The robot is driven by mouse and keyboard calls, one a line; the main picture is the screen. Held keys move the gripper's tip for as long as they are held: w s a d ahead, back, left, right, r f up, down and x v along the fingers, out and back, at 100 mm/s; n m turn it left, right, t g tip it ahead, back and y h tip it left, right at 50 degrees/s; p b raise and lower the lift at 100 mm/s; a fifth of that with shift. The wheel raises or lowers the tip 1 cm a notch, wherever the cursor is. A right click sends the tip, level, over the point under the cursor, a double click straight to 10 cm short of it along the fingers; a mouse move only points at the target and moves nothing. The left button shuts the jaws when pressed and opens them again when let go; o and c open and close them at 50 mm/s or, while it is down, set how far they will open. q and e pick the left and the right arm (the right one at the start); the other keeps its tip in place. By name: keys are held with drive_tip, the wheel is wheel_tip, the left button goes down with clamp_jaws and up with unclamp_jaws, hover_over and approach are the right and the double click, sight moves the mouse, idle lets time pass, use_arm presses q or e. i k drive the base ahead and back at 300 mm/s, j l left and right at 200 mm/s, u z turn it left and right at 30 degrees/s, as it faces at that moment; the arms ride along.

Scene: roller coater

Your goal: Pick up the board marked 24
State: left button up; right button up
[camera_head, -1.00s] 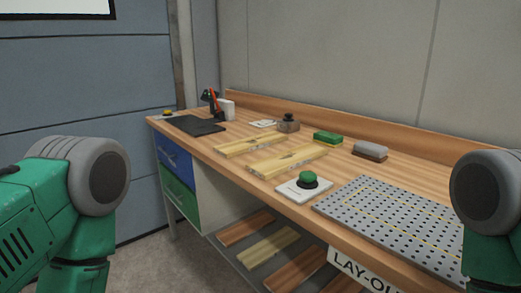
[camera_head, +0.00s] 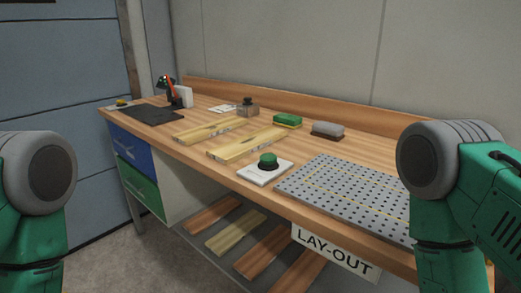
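Two pale yellow boards lie on the wooden workbench (camera_head: 195,157). The farther board (camera_head: 207,131) is on the left, and the nearer board (camera_head: 245,143) is to its right. Small dark marks show on them, but I cannot read a 24 on either. More boards lie on the shelf below the bench: a reddish one (camera_head: 213,214), a pale one (camera_head: 235,231) and further reddish ones (camera_head: 262,256). My green and grey arms show at the left and right edges of the view. Both grippers are out of view, and neither arm is seen touching a board.
A green button on a white base (camera_head: 265,170) and a perforated grey plate (camera_head: 345,196) stand near the front edge. Behind are a green block (camera_head: 287,120), a grey brush-like block (camera_head: 327,130) and a grey weight (camera_head: 248,107). A dark mat (camera_head: 152,114) lies at left.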

sight(187, 138)
drive_tip(key=i+j, duration=0.25)
drive_tip(key=j, duration=0.15)
drive_tip(key=i+j+z, duration=0.15)
drive_tip(key=i+j, duration=0.35)
drive_tip(key=j, duration=0.25)
drive_tip(key=i+j+z, duration=0.1)
drive_tip(key=i+j, duration=0.15)
drive_tip(key=j, duration=0.15)
